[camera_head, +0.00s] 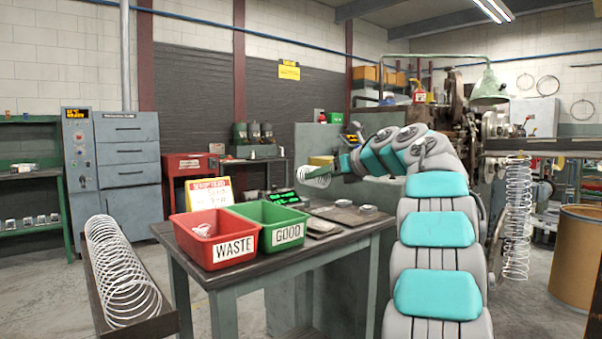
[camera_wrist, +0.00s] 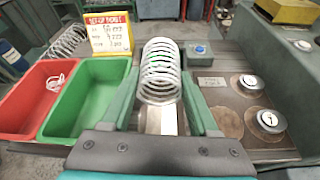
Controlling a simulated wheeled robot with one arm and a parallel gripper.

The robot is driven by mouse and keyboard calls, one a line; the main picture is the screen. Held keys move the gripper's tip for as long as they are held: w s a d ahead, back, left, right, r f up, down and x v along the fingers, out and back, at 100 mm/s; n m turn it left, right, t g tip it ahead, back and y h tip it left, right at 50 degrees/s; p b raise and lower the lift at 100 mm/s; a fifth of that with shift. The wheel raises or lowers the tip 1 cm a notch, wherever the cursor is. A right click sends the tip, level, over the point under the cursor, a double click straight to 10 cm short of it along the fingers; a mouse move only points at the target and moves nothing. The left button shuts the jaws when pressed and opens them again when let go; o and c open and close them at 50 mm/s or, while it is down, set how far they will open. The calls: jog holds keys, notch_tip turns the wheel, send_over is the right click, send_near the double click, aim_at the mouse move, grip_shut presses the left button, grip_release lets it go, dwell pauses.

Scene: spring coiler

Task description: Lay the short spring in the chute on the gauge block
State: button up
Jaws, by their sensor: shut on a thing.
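A short wire spring (camera_head: 316,177) is held in my gripper (camera_head: 333,170) above the back of the bench. In the wrist view the spring (camera_wrist: 161,72) is a pale coil between the two green fingers of my gripper (camera_wrist: 160,95), its rings stacked away from the palm. A pale metal strip (camera_wrist: 168,122) shows below the spring, between the fingers. I cannot tell if it is part of the gauge block. The gauge block and its chute are not clearly made out; the spring and fingers cover part of the bench there.
A red WASTE bin (camera_head: 215,240) and green GOOD bin (camera_head: 270,226) stand on the bench (camera_head: 232,290), left of my gripper. A yellow sign (camera_wrist: 109,33) stands behind them. Round metal pieces (camera_wrist: 269,120) lie right. A long spring (camera_head: 122,270) lies in a trough at far left.

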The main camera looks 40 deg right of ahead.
jog(key=shift+w+f, duration=0.15)
jog(key=shift+w, duration=0.15)
jog(key=shift+s+a+f, duration=0.1)
jog(key=shift+f, duration=0.6)
notch_tip(320, 180, down, 8)
jog(key=b, duration=0.5)
jog(key=shift+r, duration=0.1)
jog(key=o, duration=1.4)
jog(key=shift+o, duration=0.2)
jog(key=b+v, duration=0.1)
jog(key=v, duration=0.6)
jog(key=shift+s, duration=0.4)
jog(key=shift+r, duration=0.15)
